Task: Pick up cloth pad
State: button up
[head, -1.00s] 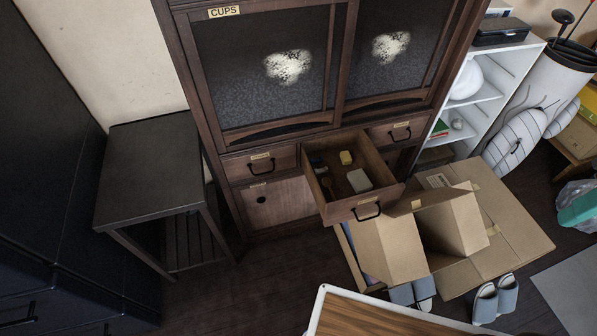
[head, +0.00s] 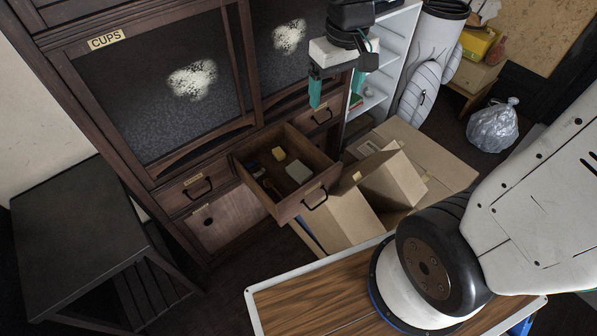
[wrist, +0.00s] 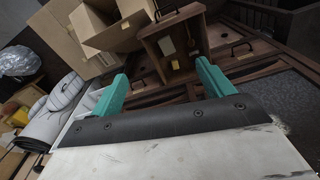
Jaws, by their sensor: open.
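A pale grey pad-like block (head: 298,172), which looks most like the cloth pad, lies in the open drawer (head: 303,203) of the dark wooden cabinet. A smaller yellow block (head: 279,154) lies behind it. In the wrist view the pale block (wrist: 167,46) shows inside the drawer, beyond my fingers. My gripper (head: 336,96) has teal fingers and hangs in front of the cabinet's right glass door, above and to the right of the drawer in the head view. The fingers are spread wide with nothing between them, also in the wrist view (wrist: 163,84).
Other small items, one reddish, lie in the drawer's left part. The drawer front has a dark handle (head: 314,199). Open cardboard boxes (head: 392,180) stand just right of the drawer. A dark side table (head: 75,215) stands left. A white shelf (head: 388,65) is behind my gripper.

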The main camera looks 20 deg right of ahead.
jog(key=w+f+n, duration=0.1)
jog(key=w+f, duration=0.6)
jog(key=f, duration=0.2)
send_over(302, 172)
jog(key=s, duration=0.2)
notch_tip(302, 172, down, 11)
jog(key=shift+n+g, duration=0.4)
jog(key=shift+n, duration=0.5)
jog(key=f, duration=0.7)
jog(key=w+f, duration=0.1)
jog(key=f, duration=0.6)
jog(key=w+f, duration=0.1)
jog(key=f, duration=0.7)
jog(key=shift+c, duration=0.3)
jog(key=c, duration=1)
